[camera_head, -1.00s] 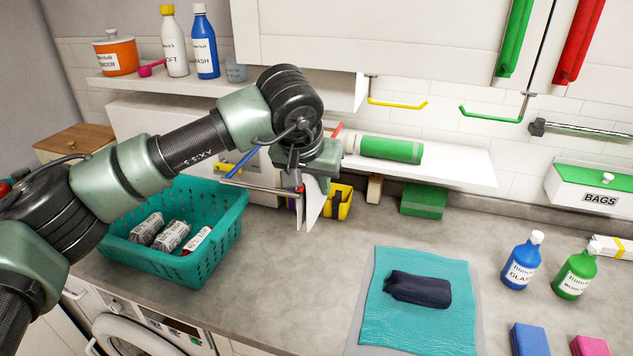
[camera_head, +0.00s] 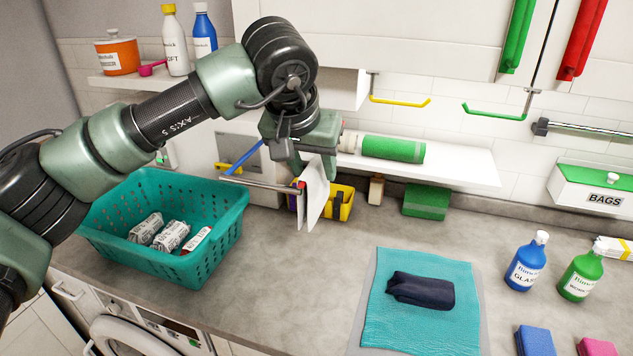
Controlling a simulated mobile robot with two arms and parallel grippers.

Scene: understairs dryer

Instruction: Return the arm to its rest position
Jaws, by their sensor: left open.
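My left arm comes in from the left and arches over the counter. My left gripper (camera_head: 311,163) points down and is open, with nothing seen held in it. My right gripper is not in view.
A teal basket (camera_head: 217,246) with several packets stands under my left arm. A shelf (camera_head: 455,168) with a green roll (camera_head: 392,149) is right of the gripper. A teal cloth (camera_head: 415,325) carries a dark pouch (camera_head: 422,291). Cabinets (camera_head: 400,35) hang above.

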